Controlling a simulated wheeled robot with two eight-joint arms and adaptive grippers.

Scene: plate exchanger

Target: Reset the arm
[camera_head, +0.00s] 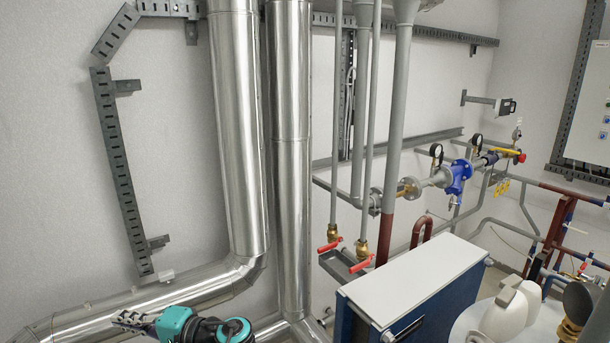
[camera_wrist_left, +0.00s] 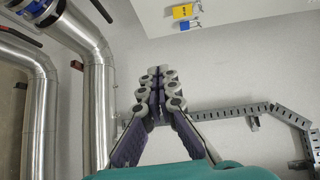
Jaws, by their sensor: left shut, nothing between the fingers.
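My left gripper (camera_head: 122,318) shows at the bottom left of the head view, with its teal wrist at the lower edge and its fingers pointing left. It is in front of the large silver pipe that bends along the lower wall. In the left wrist view the fingers (camera_wrist_left: 157,75) come together at the tips, shut with nothing between them. They appear against the pale wall and a grey perforated cable tray (camera_wrist_left: 235,111). My right gripper is in neither view.
Two tall silver pipes (camera_head: 291,150) stand right of my left arm. A blue cabinet with a white top (camera_head: 415,275) stands in the lower middle. Red-handled valves (camera_head: 361,263), a blue fitting (camera_head: 458,177) and gauges (camera_head: 436,150) are behind it.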

